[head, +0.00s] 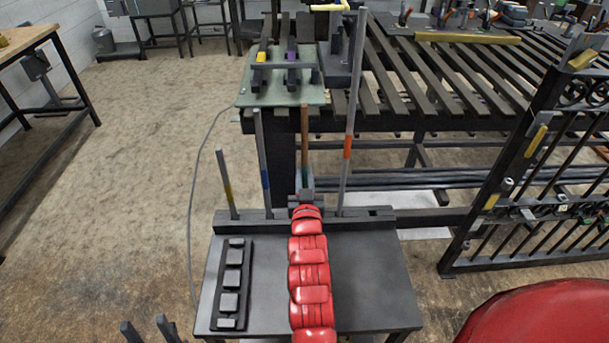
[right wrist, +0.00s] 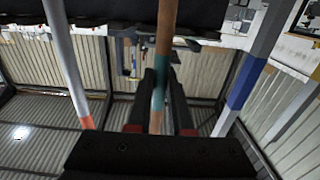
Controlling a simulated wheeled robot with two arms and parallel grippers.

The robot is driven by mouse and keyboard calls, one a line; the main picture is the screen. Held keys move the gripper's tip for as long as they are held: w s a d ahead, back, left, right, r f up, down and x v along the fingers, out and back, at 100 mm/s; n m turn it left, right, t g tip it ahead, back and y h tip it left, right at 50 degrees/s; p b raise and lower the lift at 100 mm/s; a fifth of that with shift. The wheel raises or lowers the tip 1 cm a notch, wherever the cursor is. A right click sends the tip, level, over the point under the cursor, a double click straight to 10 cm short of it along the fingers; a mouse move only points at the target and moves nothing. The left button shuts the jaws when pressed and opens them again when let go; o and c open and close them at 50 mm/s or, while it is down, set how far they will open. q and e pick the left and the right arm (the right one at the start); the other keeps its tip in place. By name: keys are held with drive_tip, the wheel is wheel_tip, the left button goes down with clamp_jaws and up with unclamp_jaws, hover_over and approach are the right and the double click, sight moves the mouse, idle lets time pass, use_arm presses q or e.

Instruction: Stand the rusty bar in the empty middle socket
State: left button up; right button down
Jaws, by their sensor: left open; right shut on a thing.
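The rusty bar (head: 304,130) is brown with a teal band and stands upright in the head view. My right gripper (head: 305,187), at the end of the red arm, is shut around its lower part. In the right wrist view the bar (right wrist: 165,40) runs between the two dark fingers (right wrist: 163,95). The socket rail (head: 260,221) lies along the bench's far edge. The bar is in line with the rail's middle, but its lower end and the middle socket are hidden behind my gripper. My left gripper (head: 150,331) is open and empty at the bottom left.
Grey bars with yellow (head: 226,185), blue (head: 262,150) and orange (head: 348,130) bands stand in the rail on either side. A dark strip of blocks (head: 230,290) lies on the bench (head: 370,285). A slatted table (head: 400,90) stands behind and a metal gate (head: 530,180) at right.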

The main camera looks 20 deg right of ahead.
drive_tip(key=shift+f+b, duration=0.4)
drive_tip(key=c, duration=0.7)
unclamp_jaws()
drive_tip(key=shift+c, duration=0.2)
drive_tip(key=shift+s+a+f, duration=0.1)
drive_tip(key=shift+s+a, duration=0.15)
drive_tip(key=shift+s, duration=0.3)
drive_tip(key=p+v, duration=0.9)
drive_tip(key=v, duration=0.7)
drive_tip(key=shift+s, duration=0.15)
